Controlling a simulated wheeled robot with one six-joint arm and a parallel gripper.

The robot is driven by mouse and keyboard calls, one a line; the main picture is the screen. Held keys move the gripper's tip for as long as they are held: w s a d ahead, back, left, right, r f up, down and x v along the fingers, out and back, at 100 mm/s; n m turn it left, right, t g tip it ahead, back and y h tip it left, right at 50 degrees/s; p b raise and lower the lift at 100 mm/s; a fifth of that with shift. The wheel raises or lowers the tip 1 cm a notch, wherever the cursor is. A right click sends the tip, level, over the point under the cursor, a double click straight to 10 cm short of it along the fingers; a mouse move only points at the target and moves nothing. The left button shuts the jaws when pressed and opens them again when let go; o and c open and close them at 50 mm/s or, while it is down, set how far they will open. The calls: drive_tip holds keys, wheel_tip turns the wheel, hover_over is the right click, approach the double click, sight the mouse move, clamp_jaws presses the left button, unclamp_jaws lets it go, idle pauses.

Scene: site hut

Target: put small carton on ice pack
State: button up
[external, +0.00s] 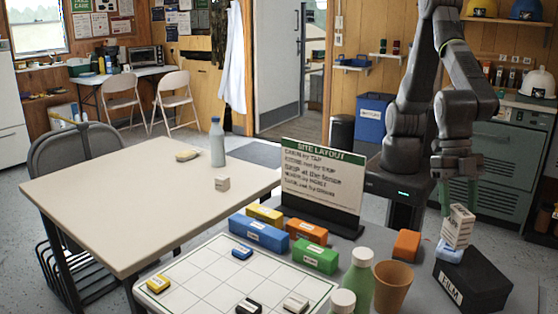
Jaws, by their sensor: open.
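A small white carton (458,227) with dark print stands, leaning slightly, on a blue-and-white block that looks like the ice pack (449,252). The ice pack lies on top of a black box (472,284) marked FILM, at the right of the front table. My gripper (459,196) points down just above the carton, with its green fingers apart near the carton's top. Whether a finger still touches the carton cannot be told. Most of the ice pack's top is hidden under the carton.
An orange block (406,244), a tan cup (391,287) and a green bottle (359,281) stand left of the black box. A site layout sign (322,180) stands further left, behind several coloured blocks and a white grid board (205,278).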

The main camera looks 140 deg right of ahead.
drive_tip(key=v, duration=0.7)
